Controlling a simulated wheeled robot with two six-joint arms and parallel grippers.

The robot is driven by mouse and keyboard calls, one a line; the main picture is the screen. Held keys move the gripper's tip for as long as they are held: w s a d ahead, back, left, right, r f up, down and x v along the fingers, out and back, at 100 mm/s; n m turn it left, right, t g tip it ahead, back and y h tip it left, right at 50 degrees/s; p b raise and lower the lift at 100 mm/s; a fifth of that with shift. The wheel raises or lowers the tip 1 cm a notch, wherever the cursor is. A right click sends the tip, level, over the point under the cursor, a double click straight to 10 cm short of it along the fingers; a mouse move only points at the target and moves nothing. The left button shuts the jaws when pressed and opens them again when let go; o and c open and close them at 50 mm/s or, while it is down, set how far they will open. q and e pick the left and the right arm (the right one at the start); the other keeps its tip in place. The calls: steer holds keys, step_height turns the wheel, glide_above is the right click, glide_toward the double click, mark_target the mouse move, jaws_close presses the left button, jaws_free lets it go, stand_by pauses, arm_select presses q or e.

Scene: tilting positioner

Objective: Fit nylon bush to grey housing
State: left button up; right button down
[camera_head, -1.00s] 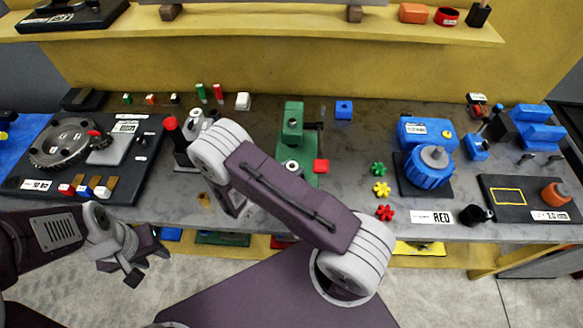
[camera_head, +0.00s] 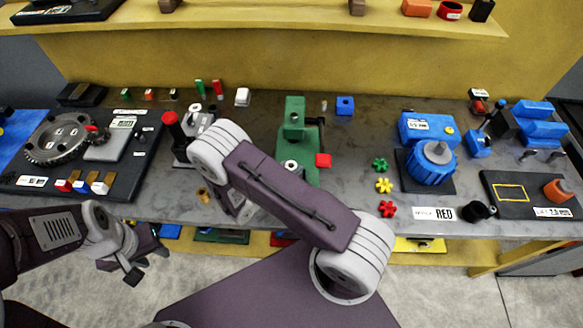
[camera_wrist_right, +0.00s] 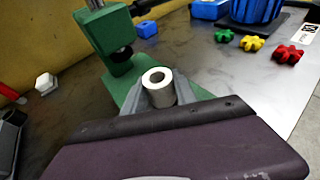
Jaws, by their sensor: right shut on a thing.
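A whitish ring-shaped cylinder with a dark bore, which looks like the nylon bush (camera_wrist_right: 158,88), stands upright between the grey fingers of my right gripper (camera_wrist_right: 160,100). The gripper is shut on it, in front of the green press (camera_wrist_right: 118,58). In the head view a pale ring (camera_head: 291,166) shows over the front of the press base, beside my right forearm, which hides the right gripper. I cannot tell if it touches the base. My left gripper (camera_head: 146,266) is open and empty, low at the left before the bench.
A fixture with a red knob (camera_head: 171,118) stands left of the press. A brass-coloured bush (camera_head: 204,195) is near the bench's front edge. Coloured star pieces (camera_head: 384,186) and a blue machine (camera_head: 432,164) stand to the right.

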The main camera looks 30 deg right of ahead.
mark_target(292, 165)
steer(key=shift+d, duration=0.15)
steer(key=shift+f+b, duration=0.65)
steer(key=shift+f, duration=0.05)
steer(key=shift+r, duration=0.1)
steer(key=shift+r+p, duration=2.1)
steer(key=shift+r, duration=0.4)
